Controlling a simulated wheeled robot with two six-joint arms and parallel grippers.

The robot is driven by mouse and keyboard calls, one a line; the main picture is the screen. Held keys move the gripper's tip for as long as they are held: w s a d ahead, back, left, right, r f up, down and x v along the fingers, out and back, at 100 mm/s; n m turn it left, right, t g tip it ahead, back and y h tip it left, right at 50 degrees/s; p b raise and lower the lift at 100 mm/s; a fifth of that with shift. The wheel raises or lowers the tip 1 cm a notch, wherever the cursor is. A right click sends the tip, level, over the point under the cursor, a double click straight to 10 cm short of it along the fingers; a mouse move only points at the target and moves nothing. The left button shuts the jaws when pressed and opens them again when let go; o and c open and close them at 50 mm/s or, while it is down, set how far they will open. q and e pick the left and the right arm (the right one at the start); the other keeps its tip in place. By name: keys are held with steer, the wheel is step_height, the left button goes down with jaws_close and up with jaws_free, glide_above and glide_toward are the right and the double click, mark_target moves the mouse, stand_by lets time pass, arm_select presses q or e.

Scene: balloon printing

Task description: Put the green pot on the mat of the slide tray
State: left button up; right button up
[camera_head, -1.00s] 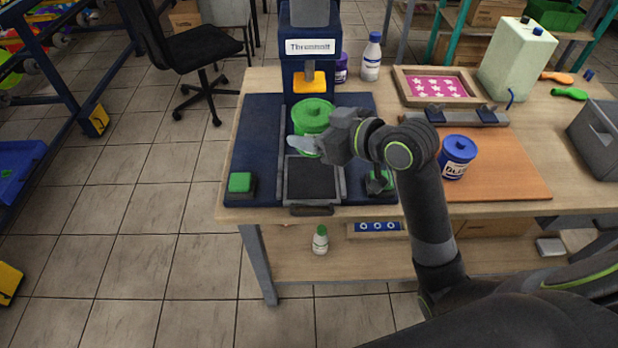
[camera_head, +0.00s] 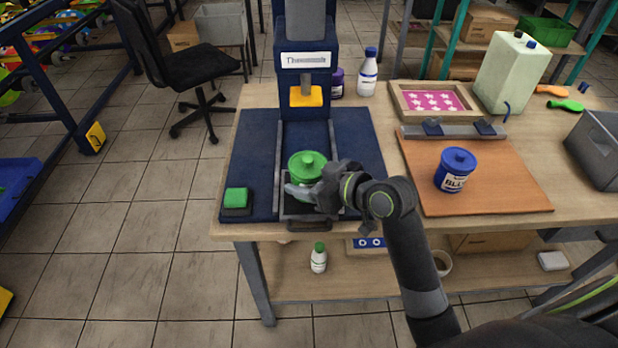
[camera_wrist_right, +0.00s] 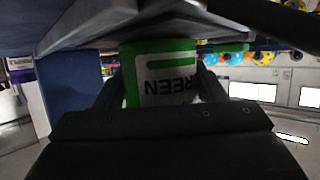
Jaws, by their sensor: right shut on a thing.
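The green pot (camera_head: 308,164) has a round knobbed lid and is over the black mat of the slide tray (camera_head: 290,211) at the front of the blue press base. My right gripper (camera_head: 306,190) is shut on the pot's side from the front. In the right wrist view the pot (camera_wrist_right: 160,75) sits between the two fingers, its label reading GREEN upside down. The pot and gripper hide most of the mat, and I cannot tell whether the pot's bottom touches it. My left gripper is not in view.
A green button (camera_head: 236,197) is left of the tray. The press head with its yellow pad (camera_head: 307,97) stands behind. A blue pot (camera_head: 455,170) is on the orange board (camera_head: 500,185) to the right. A pink stencil frame (camera_head: 433,101) lies farther back.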

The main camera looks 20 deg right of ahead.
steer(key=shift+f, duration=0.15)
steer(key=o, duration=1.1)
steer(key=shift+r, duration=0.25)
arm_select(q)
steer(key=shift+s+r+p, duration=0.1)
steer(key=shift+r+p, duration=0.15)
steer(key=shift+p, duration=0.25)
arm_select(e)
steer(key=v, duration=1.2)
steer(key=shift+f, duration=0.15)
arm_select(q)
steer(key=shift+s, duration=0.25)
arm_select(e)
steer(key=shift+d, duration=0.1)
